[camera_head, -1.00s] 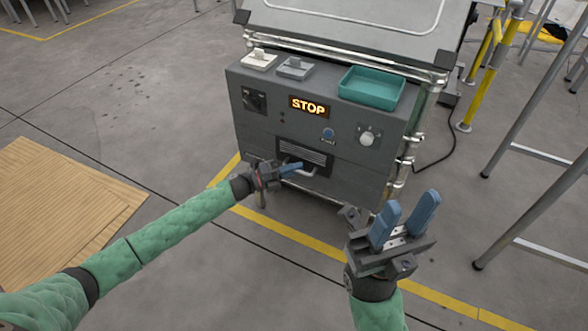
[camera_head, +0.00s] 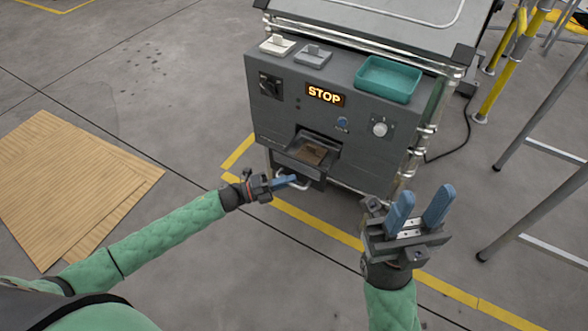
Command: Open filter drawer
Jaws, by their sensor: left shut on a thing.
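The filter drawer (camera_head: 294,160) is pulled out from the lower front of the grey machine (camera_head: 268,133). Brownish material (camera_head: 313,152) shows inside it. My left gripper (camera_head: 288,180) is shut on the drawer's metal handle (camera_head: 300,187), just in front of the drawer. The blue fingers partly cover the handle. My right gripper (camera_head: 421,210) is open and empty, with its blue fingers pointing up, to the right of the drawer and in front of the machine.
The machine's top holds a teal tray (camera_head: 386,80) and two small switch-like blocks. Its front has a lit STOP display (camera_head: 325,95) and knobs. Wooden boards (camera_head: 70,185) lie on the floor at left. Metal frames stand at right. The floor before the machine is clear.

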